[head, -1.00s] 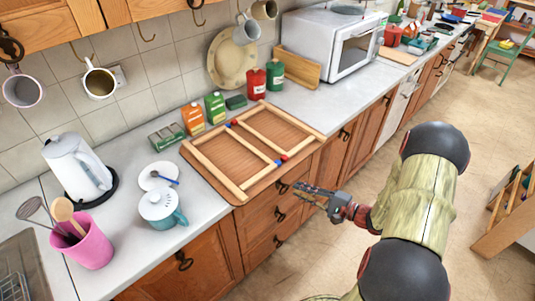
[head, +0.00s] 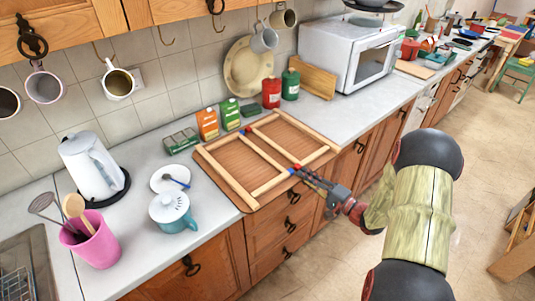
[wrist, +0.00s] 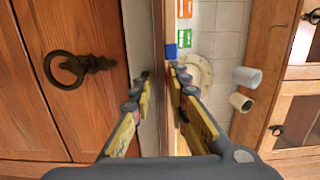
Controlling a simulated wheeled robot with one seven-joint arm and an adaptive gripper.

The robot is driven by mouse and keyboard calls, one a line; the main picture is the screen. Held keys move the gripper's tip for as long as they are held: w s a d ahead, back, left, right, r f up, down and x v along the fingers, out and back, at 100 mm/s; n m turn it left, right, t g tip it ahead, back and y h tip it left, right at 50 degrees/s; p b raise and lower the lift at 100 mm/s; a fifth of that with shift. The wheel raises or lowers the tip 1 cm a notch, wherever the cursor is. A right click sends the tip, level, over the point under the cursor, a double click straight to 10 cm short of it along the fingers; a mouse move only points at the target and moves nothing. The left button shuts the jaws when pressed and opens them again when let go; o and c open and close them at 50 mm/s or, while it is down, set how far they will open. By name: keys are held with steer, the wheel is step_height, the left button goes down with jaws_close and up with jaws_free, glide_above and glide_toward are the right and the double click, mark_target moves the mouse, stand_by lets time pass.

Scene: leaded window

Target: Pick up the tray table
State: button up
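The tray table (head: 222,160) lies folded and flat on the grey counter, a brown wooden board with pale wooden leg bars and red and blue joints on top. Its front edge reaches the counter's front edge. My gripper (head: 302,174) is at the middle of that front edge, coming from the room side. In the wrist view, the tray table's edge (wrist: 167,110) shows as a brown strip running between the two fingers of my gripper (wrist: 160,75). The fingers are apart, and I cannot tell whether either touches the wood.
A teal pot (head: 172,212), white saucer (head: 170,179) and kettle (head: 92,168) stand left of the tray table. Orange (head: 207,123) and green cartons (head: 230,112) stand behind it. Red (head: 271,92) and green canisters (head: 290,84) and a microwave (head: 352,55) are further right. Drawers (head: 273,221) lie below.

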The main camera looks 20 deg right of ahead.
steer(key=shift+w, duration=0.15)
steer(key=shift+c, duration=1.1)
steer(key=shift+a, duration=0.1)
jaws_close()
steer(key=shift+r, duration=0.1)
